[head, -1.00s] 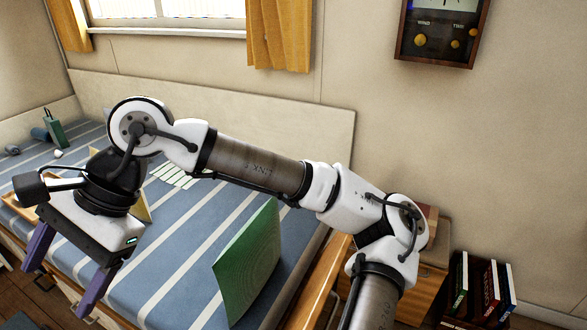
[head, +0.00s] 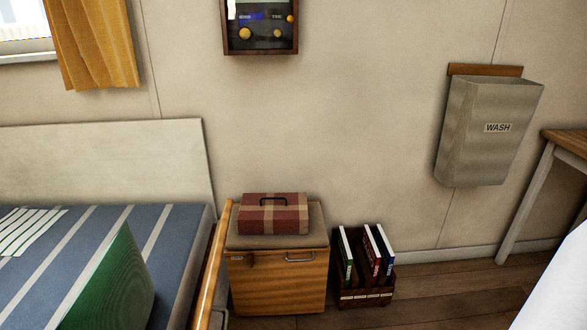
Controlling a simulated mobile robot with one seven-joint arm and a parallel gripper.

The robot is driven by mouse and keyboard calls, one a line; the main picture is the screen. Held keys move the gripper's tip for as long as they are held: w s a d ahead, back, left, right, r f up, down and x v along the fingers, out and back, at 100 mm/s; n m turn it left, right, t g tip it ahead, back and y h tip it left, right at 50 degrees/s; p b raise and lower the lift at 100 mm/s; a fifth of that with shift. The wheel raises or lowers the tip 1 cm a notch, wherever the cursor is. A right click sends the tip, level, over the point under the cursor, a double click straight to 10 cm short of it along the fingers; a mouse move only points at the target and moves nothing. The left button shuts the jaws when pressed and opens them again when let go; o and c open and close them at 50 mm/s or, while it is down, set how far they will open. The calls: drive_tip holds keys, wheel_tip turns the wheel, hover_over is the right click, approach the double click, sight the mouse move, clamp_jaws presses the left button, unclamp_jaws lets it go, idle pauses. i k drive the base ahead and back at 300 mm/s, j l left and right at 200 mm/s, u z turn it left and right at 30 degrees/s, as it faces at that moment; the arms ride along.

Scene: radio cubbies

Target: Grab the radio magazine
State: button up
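Several thin upright books or magazines (head: 371,256) with white, dark and red spines stand in a small dark wooden crate (head: 365,297) on the floor. I cannot tell from here which, if any, is the radio magazine. A large green panel-like item (head: 108,285) stands tilted on the striped bed at the lower left. A pale sheet with green stripes (head: 30,231) lies flat on the bed. My gripper is outside the present view.
A wooden cabinet (head: 279,282) with a plaid case (head: 273,213) on top stands left of the crate. A grey WASH bag (head: 488,132) hangs on the wall. A table (head: 571,140) is at the right. Floor right of the crate is clear.

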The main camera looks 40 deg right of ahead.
sight(372, 256)
drive_tip(key=z, duration=1.15)
drive_tip(key=i+j+z, duration=0.2)
drive_tip(key=z, duration=0.15)
drive_tip(key=i+j+z, duration=0.15)
drive_tip(key=j+z, duration=0.15)
